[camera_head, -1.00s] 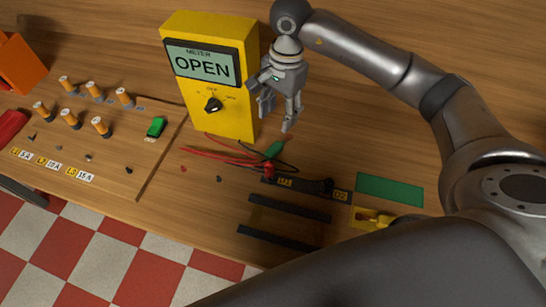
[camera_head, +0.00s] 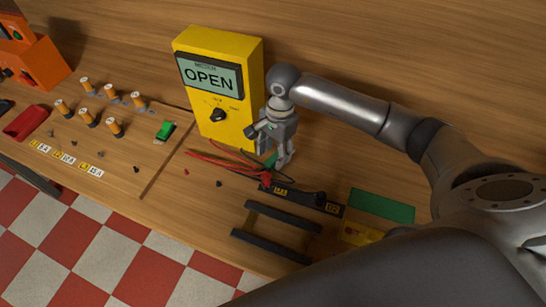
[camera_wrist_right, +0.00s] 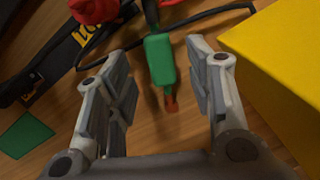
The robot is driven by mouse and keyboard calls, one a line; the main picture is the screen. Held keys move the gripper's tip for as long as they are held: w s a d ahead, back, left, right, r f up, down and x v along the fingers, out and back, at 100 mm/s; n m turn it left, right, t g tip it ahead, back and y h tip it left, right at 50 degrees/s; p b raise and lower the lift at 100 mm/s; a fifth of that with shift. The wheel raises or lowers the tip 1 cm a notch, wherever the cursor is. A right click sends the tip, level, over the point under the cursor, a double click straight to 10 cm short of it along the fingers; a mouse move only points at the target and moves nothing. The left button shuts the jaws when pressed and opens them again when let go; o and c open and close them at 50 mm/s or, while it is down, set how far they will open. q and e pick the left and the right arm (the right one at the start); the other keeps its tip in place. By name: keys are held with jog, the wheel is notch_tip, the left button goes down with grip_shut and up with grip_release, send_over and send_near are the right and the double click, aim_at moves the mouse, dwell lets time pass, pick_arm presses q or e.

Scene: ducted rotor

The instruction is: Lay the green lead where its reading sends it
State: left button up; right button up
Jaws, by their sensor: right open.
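The green lead (camera_wrist_right: 160,58) has a green plug with a coppery tip and a dark cable. In the wrist view its plug lies between my right gripper's fingers (camera_wrist_right: 165,90), which stand apart on both sides of it. In the head view the right gripper (camera_head: 276,160) is just in front of the yellow meter (camera_head: 251,85), and it mostly hides the green lead (camera_head: 269,160). The meter's screen (camera_head: 210,78) reads OPEN. A black strip (camera_head: 300,196) carries yellow labels, D1 and D2. A green patch (camera_head: 382,205) lies to its right. My left gripper is not in view.
Red leads (camera_head: 215,162) lie left of the gripper; a red end (camera_wrist_right: 95,10) shows near it. Two dark rails (camera_head: 275,232) lie in front of the strip. A board (camera_head: 110,150) with several orange fuses and a green switch (camera_head: 165,130) stands left. A yellow object (camera_head: 360,233) lies right.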

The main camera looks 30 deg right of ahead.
jog(key=shift+a+f, duration=0.2)
jog(key=shift+f, duration=1)
grip_shut()
jog(key=shift+r, duration=0.15)
